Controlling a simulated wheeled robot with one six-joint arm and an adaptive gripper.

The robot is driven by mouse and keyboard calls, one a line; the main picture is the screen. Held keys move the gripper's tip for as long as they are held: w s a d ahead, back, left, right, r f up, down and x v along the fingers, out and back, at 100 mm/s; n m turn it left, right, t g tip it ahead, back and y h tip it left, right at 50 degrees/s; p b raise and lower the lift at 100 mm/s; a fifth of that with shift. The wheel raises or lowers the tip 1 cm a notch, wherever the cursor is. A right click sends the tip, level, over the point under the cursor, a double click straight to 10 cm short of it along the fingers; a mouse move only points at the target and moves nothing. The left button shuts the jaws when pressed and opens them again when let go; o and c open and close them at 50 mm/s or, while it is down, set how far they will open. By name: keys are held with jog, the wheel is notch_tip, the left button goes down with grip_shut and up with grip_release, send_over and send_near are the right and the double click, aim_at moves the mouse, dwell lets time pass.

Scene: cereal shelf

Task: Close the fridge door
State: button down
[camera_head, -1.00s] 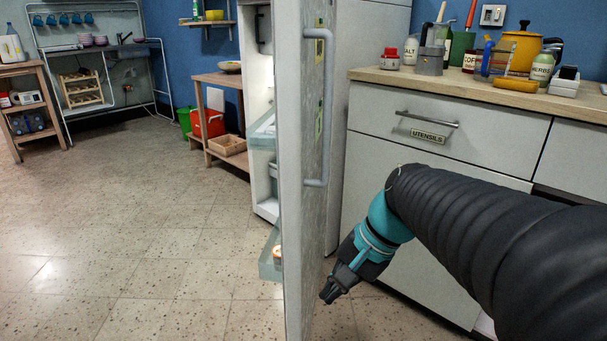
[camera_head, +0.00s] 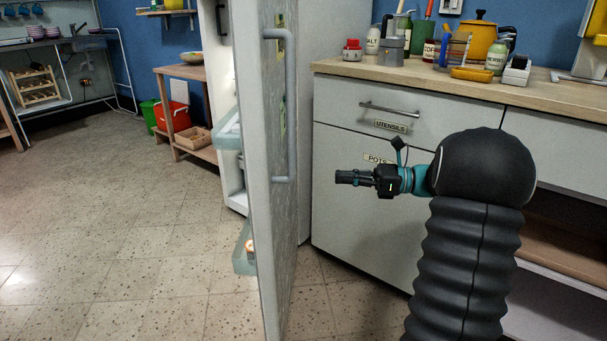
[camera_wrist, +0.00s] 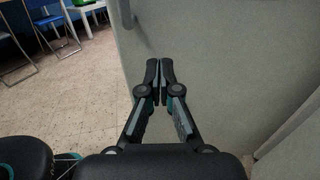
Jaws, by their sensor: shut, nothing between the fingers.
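The fridge door (camera_head: 264,215) stands wide open in the head view, seen nearly edge-on, with its grey bar handle (camera_head: 290,110) on the right-hand face. Clear door shelves show on its left side. Part of the fridge body (camera_head: 226,100) shows behind it. In the wrist view my gripper (camera_wrist: 159,64) is shut and empty, in front of a pale grey panel (camera_wrist: 220,60) that looks like the door.
A counter (camera_head: 450,78) with drawers stands behind my arm, with jars, a yellow pot (camera_head: 484,38) and other kitchen items on top. A wooden shelf (camera_head: 188,88) with a red bin (camera_head: 175,118) stands left of the fridge. The floor to the left is clear.

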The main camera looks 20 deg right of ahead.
aim_at(276, 174)
jog(key=x, duration=1.3)
jog(key=shift+w+a+b, duration=0.15)
jog(key=shift+a+b, duration=0.25)
